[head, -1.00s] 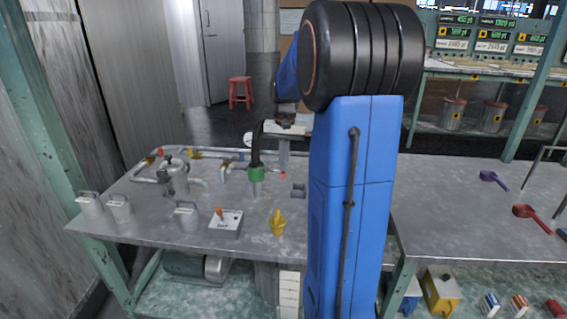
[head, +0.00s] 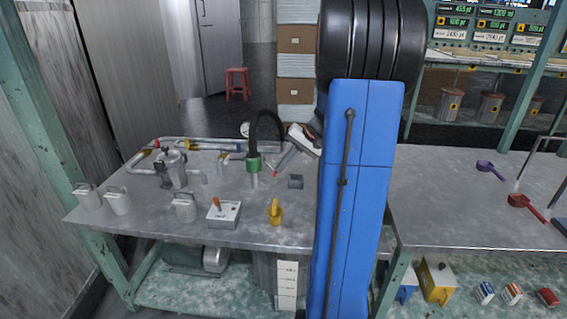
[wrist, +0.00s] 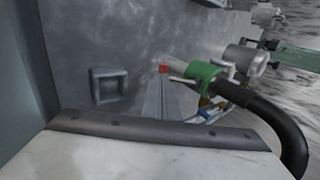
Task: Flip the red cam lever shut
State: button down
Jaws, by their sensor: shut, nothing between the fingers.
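A green collar (head: 254,163) on a black hose stands over the bench, with a pale stub below it. In the wrist view the green collar (wrist: 202,76) has a thin silver arm beside it. My gripper (head: 277,170) is shut and empty, slanting down just right of the collar and apart from it. In the wrist view my gripper (wrist: 163,75) is a long grey bar. A small red piece (wrist: 163,68) shows at its tip; I cannot tell whether it is the cam lever or part of a finger. No other part is clearly the red cam lever.
A small grey square socket (head: 296,182) sits right of the collar. A yellow fitting (head: 275,212) and a white box with an orange-red toggle (head: 224,213) stand in front. The right bench has red and purple handled items.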

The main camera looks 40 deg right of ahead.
jog(key=shift+f, duration=0.35)
jog(key=shift+r, duration=0.15)
jog(key=shift+r, duration=0.7)
